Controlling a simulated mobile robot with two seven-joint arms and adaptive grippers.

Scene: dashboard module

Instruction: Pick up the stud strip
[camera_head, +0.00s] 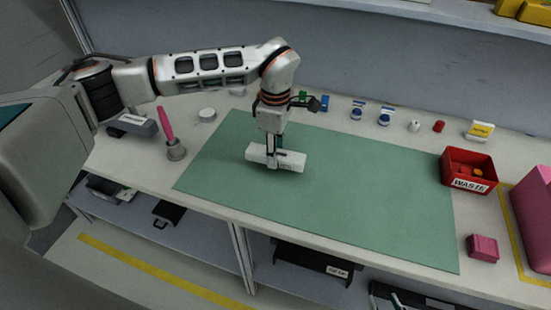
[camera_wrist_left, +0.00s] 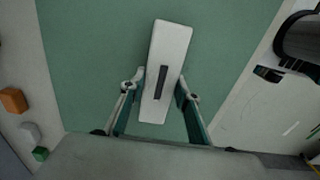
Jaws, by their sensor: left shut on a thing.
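The stud strip, which I take to be the white oblong bar (camera_head: 292,161), is over the left part of the green mat (camera_head: 350,200). In the left wrist view the bar (camera_wrist_left: 172,40) shows a dark slot in its face. My left gripper (camera_head: 274,160) points down on the bar's middle. In the left wrist view its two fingers (camera_wrist_left: 159,90) close on the bar's long sides. I cannot tell whether the bar touches the mat or is slightly above it. My right gripper is not in view.
A red waste bin (camera_head: 468,183), a pink block (camera_head: 482,248) and a large pink container (camera_head: 535,205) stand at the right. A pink-handled tool (camera_head: 166,126) stands in a grey holder at the left. Several small items line the back. The mat's right part is clear.

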